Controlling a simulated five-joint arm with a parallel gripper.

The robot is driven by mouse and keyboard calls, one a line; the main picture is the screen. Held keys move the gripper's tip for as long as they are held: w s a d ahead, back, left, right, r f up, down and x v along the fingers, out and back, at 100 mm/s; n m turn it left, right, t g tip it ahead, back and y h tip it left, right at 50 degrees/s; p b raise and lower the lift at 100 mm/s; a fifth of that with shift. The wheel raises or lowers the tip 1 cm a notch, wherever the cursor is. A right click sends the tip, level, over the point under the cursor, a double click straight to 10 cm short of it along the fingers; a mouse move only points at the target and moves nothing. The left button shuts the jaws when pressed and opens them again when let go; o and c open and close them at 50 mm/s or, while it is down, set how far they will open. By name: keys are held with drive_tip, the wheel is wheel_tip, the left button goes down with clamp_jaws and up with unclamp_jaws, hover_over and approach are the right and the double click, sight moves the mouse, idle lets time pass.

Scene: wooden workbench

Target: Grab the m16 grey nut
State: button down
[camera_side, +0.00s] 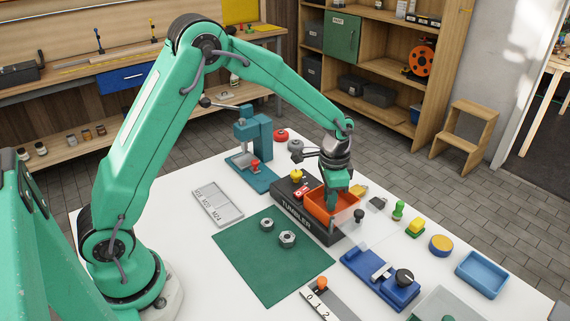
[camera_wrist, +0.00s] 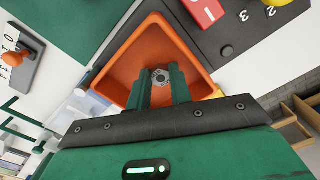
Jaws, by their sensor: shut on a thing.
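A grey nut (camera_wrist: 160,76) shows between the fingertips of my gripper (camera_wrist: 162,80) in the wrist view. My gripper, also in the side view (camera_side: 333,188), reaches down into the orange bin (camera_side: 317,206) and is shut on this nut. The bin also shows around the fingers in the wrist view (camera_wrist: 121,70). In the side view the bin wall hides the fingertips and nut. Two other grey nuts, one smaller (camera_side: 267,224) and one larger (camera_side: 287,239), lie apart on the green mat (camera_side: 255,275). I cannot read a size on any nut.
The bin sits on a dark tumbler base (camera_side: 292,215) with a yellow knob and red switch. A teal press (camera_side: 252,150) stands behind. A blue fixture (camera_side: 378,279) and blue tray (camera_side: 483,273) are right. The mat's front is clear.

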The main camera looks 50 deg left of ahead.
drive_tip(key=shift+r, duration=0.8)
wheel_tip(320, 180, up, 2)
drive_tip(key=shift+r, duration=0.2)
drive_tip(key=s+d+r, duration=0.7)
drive_tip(key=d, duration=0.2)
drive_tip(key=shift+d, duration=0.15)
